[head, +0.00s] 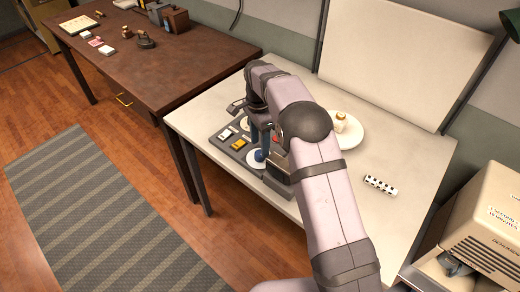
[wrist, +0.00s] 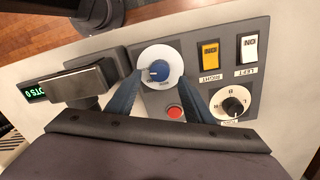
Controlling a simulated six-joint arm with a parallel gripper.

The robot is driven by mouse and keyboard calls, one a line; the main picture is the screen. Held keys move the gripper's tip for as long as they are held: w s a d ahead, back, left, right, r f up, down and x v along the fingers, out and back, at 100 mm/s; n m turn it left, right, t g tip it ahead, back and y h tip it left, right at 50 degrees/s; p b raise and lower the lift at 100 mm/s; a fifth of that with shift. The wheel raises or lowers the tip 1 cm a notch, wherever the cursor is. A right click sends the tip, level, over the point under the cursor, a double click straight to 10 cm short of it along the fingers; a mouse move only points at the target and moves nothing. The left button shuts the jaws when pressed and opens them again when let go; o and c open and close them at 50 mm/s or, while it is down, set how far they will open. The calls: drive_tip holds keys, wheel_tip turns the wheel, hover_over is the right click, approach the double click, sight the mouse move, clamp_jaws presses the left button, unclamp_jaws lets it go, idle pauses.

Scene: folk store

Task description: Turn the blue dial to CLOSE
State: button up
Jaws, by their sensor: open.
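The blue dial (wrist: 159,70) sits on a round white plate on a grey control panel (wrist: 262,75). Small lettering on the plate is too small to read, so I cannot tell the dial's setting. My gripper (wrist: 160,86) is open, with its two blue fingers on the left and right of the dial. I cannot tell whether the fingertips touch it. In the head view, the panel (head: 222,137) lies on the pale table, and my gripper reaches down at the dial's white plate (head: 251,158), partly covering it.
The panel also holds a yellow switch (wrist: 209,55), a white switch (wrist: 248,48), a red button (wrist: 175,111) and a black knob (wrist: 233,106). The table's front right is clear.

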drive_tip(key=shift+w+r+b, duration=0.1)
drive_tip(key=shift+r+b, duration=0.25)
drive_tip(key=shift+r, duration=1.7)
drive_tip(key=shift+r, duration=0.25)
drive_tip(key=s+d+r+n+y, duration=0.1)
drive_tip(key=s+d+r+n, duration=0.15)
drive_tip(key=s+n, duration=0.35)
drive_tip(key=s+d+r+n, duration=0.1)
drive_tip(key=s+d+n, duration=0.2)
drive_tip(key=s, duration=0.5)
drive_tip(key=s+d+f+n, duration=0.2)
drive_tip(key=s+f, duration=0.1)
drive_tip(key=s, duration=0.5)
drive_tip(key=s+d+f+n, duration=0.2)
drive_tip(key=s+d+f, duration=0.1)
drive_tip(key=s, duration=0.6)
drive_tip(key=shift+s+f+t+h, duration=0.15)
drive_tip(key=shift+f+t+h, duration=0.15)
drive_tip(key=shift+h, duration=0.1)
